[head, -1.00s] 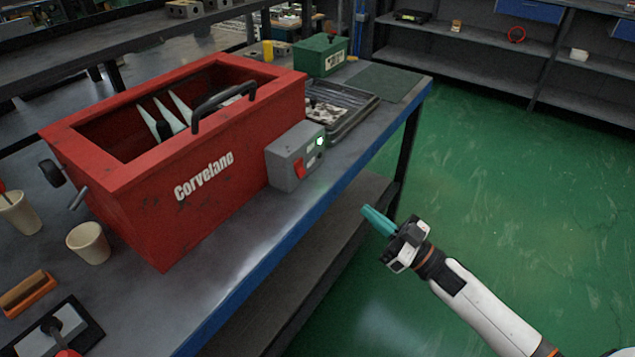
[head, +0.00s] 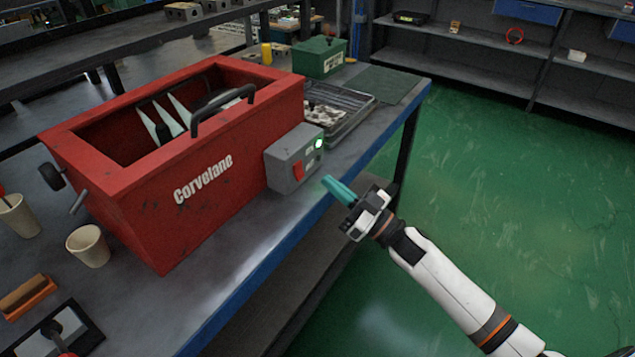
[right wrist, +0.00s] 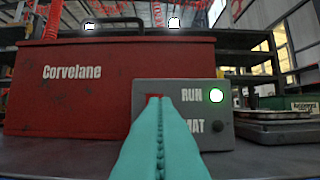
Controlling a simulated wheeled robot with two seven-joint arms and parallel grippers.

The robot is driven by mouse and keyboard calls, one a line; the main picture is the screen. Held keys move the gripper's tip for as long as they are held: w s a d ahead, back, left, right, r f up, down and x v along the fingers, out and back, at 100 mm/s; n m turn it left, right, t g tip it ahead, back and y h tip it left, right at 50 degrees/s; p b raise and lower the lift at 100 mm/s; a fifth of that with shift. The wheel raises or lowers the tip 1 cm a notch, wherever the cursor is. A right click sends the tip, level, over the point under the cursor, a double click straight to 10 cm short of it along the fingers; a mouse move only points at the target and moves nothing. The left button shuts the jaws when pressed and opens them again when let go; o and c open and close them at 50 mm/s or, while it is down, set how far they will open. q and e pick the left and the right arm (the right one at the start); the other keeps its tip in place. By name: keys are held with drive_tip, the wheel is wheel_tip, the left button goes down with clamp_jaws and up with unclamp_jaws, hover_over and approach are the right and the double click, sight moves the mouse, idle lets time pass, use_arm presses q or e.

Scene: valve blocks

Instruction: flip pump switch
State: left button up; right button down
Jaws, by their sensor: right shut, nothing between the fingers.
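The grey pump switch box (head: 283,172) is fixed to the front of the red Corvelane tank (head: 150,190), at its right end. It carries a red rocker switch (head: 298,171) and a lit green lamp (head: 318,144). In the right wrist view the switch box (right wrist: 180,92) reads RUN beside the lit lamp (right wrist: 215,95). My right gripper (head: 327,182) has teal fingers, shut and empty, pointing at the box from the right, a short gap away. In the right wrist view the fingers (right wrist: 160,108) cover most of the red switch.
A metal tray (head: 350,105) with parts and a green box (head: 320,58) stand behind the switch box. A beige cup (head: 88,246) stands at the tank's left front. Floor to the right is clear.

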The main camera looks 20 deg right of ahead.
sight(314, 194)
drive_tip(key=w+a, duration=0.1)
drive_tip(key=w+a+f, duration=0.1)
drive_tip(key=shift+w+f, duration=0.1)
drive_tip(key=shift+w, duration=0.3)
use_arm(q)
drive_tip(key=shift+w+d+r+b, duration=0.25)
drive_tip(key=shift+w+r+b, duration=0.1)
drive_tip(key=shift+w, duration=0.4)
use_arm(e)
drive_tip(key=shift+w+a+f, duration=0.1)
drive_tip(key=shift+w+a, duration=0.1)
drive_tip(key=shift+a, duration=0.1)
use_arm(q)
drive_tip(key=shift+s+a, duration=0.1)
use_arm(e)
drive_tip(key=shift+f, duration=0.1)
drive_tip(key=shift+w+a+f+b, duration=0.15)
drive_tip(key=shift+w+f+b, duration=0.1)
drive_tip(key=shift+b, duration=0.85)
drive_tip(key=shift+w+a+t+y+b, duration=0.1)
drive_tip(key=shift+w+t+y+b, duration=0.1)
drive_tip(key=shift+t+y+b, duration=0.35)
use_arm(q)
drive_tip(key=w+d+r+t, duration=0.1)
drive_tip(key=w+r, duration=0.6)
drive_tip(key=r, duration=0.2)
drive_tip(key=shift+w+r, duration=0.3)
drive_tip(key=shift+r, duration=0.05)
drive_tip(key=shift+d, duration=0.1)
